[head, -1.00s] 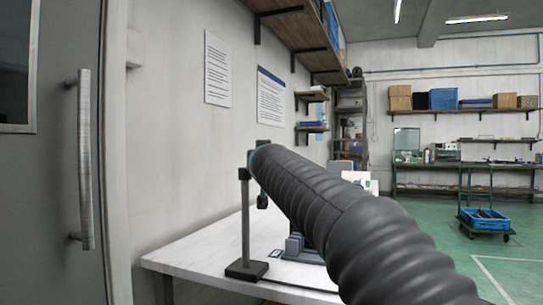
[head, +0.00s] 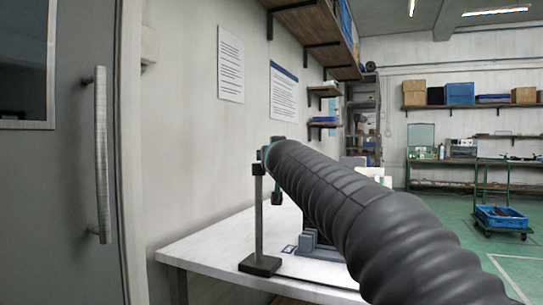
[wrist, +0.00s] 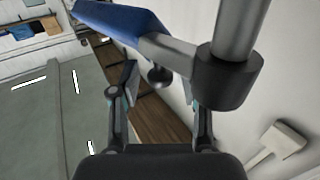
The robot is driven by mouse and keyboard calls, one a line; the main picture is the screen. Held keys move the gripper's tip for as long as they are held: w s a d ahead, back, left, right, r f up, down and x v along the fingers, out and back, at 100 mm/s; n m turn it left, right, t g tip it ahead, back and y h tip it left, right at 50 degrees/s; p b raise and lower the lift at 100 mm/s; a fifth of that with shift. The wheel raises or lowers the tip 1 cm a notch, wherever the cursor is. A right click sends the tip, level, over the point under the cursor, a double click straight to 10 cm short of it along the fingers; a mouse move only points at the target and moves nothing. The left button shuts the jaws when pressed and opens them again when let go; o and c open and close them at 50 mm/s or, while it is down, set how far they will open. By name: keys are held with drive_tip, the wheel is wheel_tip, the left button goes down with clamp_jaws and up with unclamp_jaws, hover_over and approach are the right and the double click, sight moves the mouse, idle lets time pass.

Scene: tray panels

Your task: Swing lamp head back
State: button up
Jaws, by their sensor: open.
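A lamp stand with a thin grey post (head: 259,215) and a dark square base (head: 260,265) stands upright on the white table (head: 190,247). In the wrist view the post (wrist: 237,25) carries a dark collar (wrist: 226,78). A short grey arm joins the collar to the blue lamp head (wrist: 125,22), with a dark round knob (wrist: 158,76) under it. My gripper (wrist: 164,78) is open and empty. Its fingers point up towards the lamp arm, with the knob showing between them; I cannot tell whether they touch. In the head view my ribbed arm hides most of the gripper and lamp head.
A grey door with a long handle (head: 101,155) is close on the left. A wall shelf (head: 318,27) overhangs the table. A grey block-like fixture (head: 315,247) sits on the table, partly behind my arm. A cart with a blue crate (head: 500,217) stands on open green floor.

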drive_tip(key=s+d, duration=0.1)
drive_tip(key=s, duration=1)
drive_tip(key=shift+s+d, duration=0.25)
drive_tip(key=shift+s, duration=0.1)
